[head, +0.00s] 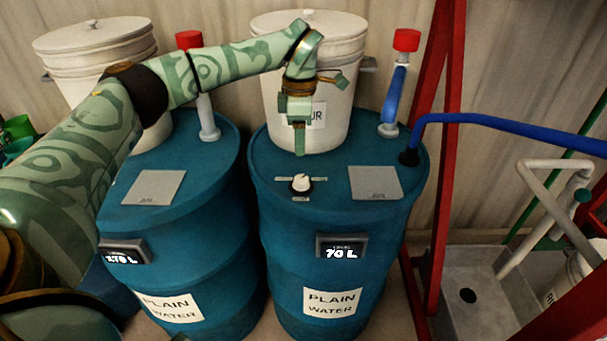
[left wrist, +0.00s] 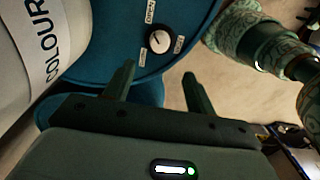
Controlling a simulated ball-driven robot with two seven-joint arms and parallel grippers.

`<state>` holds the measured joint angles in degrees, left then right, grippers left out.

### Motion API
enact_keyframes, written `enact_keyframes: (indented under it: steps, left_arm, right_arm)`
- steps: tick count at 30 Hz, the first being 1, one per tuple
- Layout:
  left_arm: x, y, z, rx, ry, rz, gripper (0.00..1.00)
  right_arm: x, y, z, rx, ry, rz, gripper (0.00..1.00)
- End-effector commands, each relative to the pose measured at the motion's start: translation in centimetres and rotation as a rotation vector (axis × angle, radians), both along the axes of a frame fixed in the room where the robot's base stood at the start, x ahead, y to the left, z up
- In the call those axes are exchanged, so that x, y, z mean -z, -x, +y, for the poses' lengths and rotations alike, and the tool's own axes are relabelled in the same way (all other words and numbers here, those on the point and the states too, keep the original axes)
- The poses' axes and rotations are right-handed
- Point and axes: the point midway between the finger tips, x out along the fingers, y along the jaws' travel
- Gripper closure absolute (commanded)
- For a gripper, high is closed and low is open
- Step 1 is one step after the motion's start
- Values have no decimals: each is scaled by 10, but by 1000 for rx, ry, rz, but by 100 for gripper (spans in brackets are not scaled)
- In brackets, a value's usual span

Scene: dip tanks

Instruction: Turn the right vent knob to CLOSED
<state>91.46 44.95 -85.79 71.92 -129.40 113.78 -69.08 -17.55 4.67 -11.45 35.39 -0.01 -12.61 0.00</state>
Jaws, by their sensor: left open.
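The right vent knob (head: 301,183) is a white dial on a black base, on the lid of the right blue barrel (head: 280,245). Small pale labels surround it, too small to read in the head view. In the left wrist view the knob (left wrist: 158,39) shows beyond the fingertips with a label on each side; I cannot tell which label it points to. My left gripper (head: 299,150) points down above and just behind the knob, apart from it. Its two fingers (left wrist: 158,78) are spread with nothing between them.
A white bucket (head: 290,85) stands close behind the knob. A grey plate (head: 375,183) and a blue hose (head: 500,122) lie right of it. A red-capped pipe (head: 397,90) rises at the back. The left blue barrel (head: 190,240) stands beside, under my arm.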

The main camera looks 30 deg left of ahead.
Motion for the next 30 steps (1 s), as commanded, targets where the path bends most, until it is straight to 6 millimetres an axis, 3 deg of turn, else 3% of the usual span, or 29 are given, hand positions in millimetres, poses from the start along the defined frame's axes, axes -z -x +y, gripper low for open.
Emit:
enact_keyframes:
  steps: [3,12,18,27,30]
  left_arm:
    - [37,1,0,0,1,6,44]
    - [100,0,-1,1,2,3,44]
    - [117,0,0,0,1,-1,44]
    - [119,0,0,0,1,-1,44]
    - [119,0,0,0,1,-1,72]
  right_arm:
    - [8,7,0,0,0,13,64]
    - [19,-4,2,1,-3,-3,64]
    - [21,-4,3,1,-4,-2,64]
    - [21,-3,3,1,-4,-1,64]
    - [21,-2,2,1,-3,0,64]
